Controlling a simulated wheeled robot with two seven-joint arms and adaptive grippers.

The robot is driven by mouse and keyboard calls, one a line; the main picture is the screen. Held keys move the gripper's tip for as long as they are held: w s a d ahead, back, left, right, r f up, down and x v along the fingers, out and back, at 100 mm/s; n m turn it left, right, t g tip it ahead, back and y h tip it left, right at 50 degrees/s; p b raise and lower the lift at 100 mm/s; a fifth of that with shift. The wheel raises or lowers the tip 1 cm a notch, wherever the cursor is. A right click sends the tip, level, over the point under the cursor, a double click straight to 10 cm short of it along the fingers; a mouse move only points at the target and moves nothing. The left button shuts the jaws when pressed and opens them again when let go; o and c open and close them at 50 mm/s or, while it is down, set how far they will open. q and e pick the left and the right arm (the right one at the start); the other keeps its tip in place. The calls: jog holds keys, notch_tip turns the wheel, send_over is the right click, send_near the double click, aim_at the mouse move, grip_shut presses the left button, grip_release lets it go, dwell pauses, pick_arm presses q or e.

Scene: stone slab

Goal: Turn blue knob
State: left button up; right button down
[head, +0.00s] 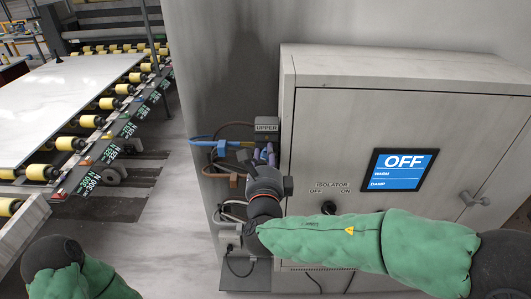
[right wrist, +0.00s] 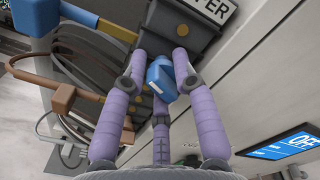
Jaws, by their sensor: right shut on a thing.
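The blue knob (right wrist: 160,77) sits on a dark box below the UPPER label (right wrist: 210,10) in the right wrist view. In the head view my right gripper (head: 264,156) is at the dark box with the UPPER label (head: 267,125), on the cabinet's left side; the knob is hidden there by the hand. My left arm shows at the lower left, but its gripper is out of view.
A grey cabinet (head: 350,140) carries a screen (head: 401,169) reading OFF, an isolator switch (head: 328,207) and a handle (head: 474,198). Blue and brown cables (head: 215,143) hang left of the box. A roller conveyor (head: 100,122) bears a white slab (head: 60,90) at left.

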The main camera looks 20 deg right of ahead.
jog(key=shift+a+f+n, duration=0.1)
jog(key=shift+f+n, duration=0.2)
jog(key=shift+f, duration=0.4)
jog(key=c, duration=1.2)
grip_release()
jog(key=shift+o, duration=0.4)
jog(key=shift+r, duration=0.4)
jog(key=v, duration=1.2)
